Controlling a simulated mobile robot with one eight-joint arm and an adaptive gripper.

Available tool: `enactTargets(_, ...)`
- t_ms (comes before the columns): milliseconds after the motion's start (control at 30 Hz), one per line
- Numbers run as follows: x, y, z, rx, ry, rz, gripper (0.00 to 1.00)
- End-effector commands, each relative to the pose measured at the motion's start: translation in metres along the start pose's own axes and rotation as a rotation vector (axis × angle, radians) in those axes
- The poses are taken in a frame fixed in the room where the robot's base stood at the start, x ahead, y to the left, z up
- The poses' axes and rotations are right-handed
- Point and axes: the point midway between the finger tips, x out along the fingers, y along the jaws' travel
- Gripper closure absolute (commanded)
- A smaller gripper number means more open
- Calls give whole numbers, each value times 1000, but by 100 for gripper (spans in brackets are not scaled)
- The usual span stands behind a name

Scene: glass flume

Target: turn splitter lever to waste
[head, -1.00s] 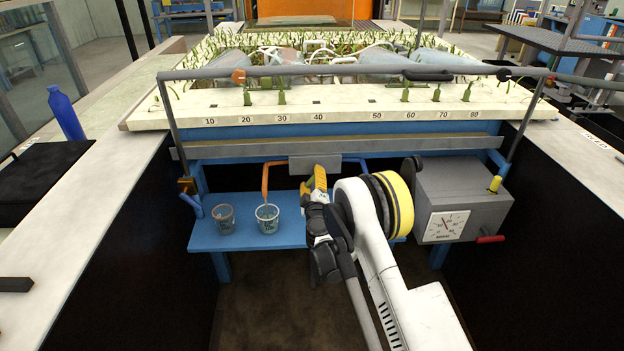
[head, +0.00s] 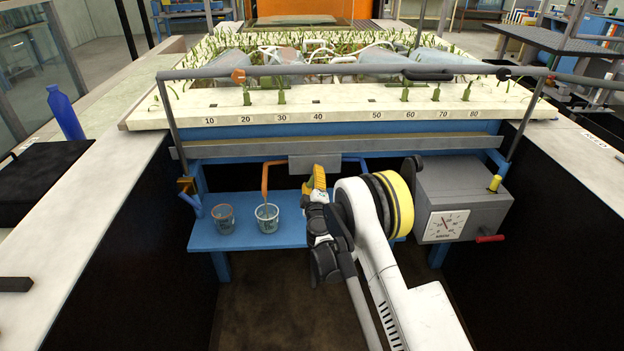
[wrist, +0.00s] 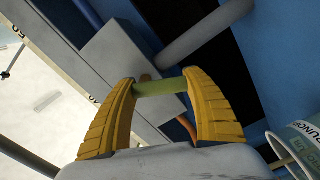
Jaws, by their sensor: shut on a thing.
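The splitter is a grey box (head: 315,162) under the flume's end, with an orange pipe (head: 265,180) on its left and a blue pipe (head: 357,161) on its right. In the wrist view, the splitter box (wrist: 120,62) is just beyond my fingers. My gripper (wrist: 160,88) is shut on a yellow-green lever (wrist: 160,87), which lies crosswise between its yellow fingers. In the head view, my gripper (head: 317,178) is just below the box and hides the lever. The orange pipe ends over a pale cup (head: 267,218), labelled "RUNOFF" as far as the wrist view shows.
A second cup (head: 223,218) with a brownish rim stands left of the pale cup on the blue shelf (head: 290,234). A grey box with a dial (head: 446,225) and red handle is right of my arm. A grey rail (head: 340,71) runs above.

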Motion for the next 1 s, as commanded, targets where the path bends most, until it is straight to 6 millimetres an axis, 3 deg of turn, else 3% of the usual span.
enactTargets(500,0,0,8,-347,0,0,72)
enactTargets(1000,0,1,10,-456,0,0,72)
